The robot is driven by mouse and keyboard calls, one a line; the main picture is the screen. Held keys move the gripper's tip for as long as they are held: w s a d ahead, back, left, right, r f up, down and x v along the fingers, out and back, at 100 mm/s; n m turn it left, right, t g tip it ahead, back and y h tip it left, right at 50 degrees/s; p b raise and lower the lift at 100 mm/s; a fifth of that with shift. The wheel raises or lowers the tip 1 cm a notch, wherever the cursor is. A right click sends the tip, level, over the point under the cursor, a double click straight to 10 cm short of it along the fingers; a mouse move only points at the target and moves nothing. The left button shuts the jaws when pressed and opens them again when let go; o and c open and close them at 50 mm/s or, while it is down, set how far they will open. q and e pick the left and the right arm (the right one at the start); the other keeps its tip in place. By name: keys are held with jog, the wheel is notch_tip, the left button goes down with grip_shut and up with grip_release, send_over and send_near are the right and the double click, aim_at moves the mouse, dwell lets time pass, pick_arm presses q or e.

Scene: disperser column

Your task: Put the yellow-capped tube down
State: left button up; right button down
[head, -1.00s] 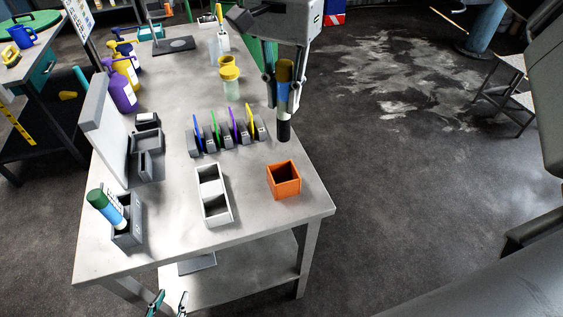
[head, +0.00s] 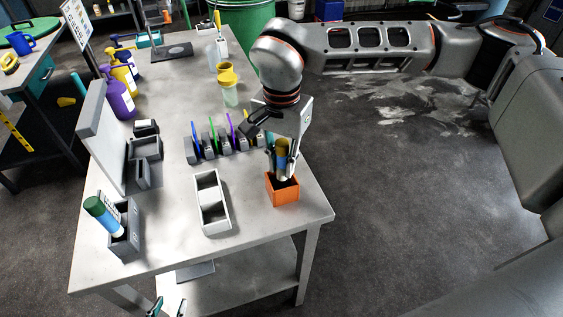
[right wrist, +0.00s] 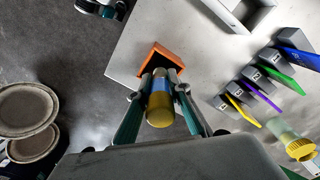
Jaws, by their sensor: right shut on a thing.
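The yellow-capped tube (head: 282,160), with a blue and white band, is upright in my right gripper (head: 282,165). Its lower end is at the mouth of the orange box (head: 284,194) and appears to be inside it; the depth is hidden. In the right wrist view the tube (right wrist: 160,105) stands between the shut fingers, cap towards the camera, with the orange box (right wrist: 149,60) just beyond. My left gripper (head: 168,307) shows only its fingertips at the bottom edge, apart and empty.
A white two-part tray (head: 212,216) stands left of the orange box. Slotted holders (head: 208,150) with coloured cards stand close behind. A green-capped tube (head: 100,212) leans in a grey holder (head: 124,240). A yellow-topped jar (head: 228,77) stands farther back. The table's right edge is near the box.

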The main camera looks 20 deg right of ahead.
aim_at(281, 143)
jog(key=shift+f, duration=0.25)
jog(key=shift+f, duration=0.1)
jog(key=c, duration=1.9)
grip_release()
jog(key=shift+r, duration=0.25)
notch_tip(281, 143, up, 12)
jog(key=shift+f, duration=0.1)
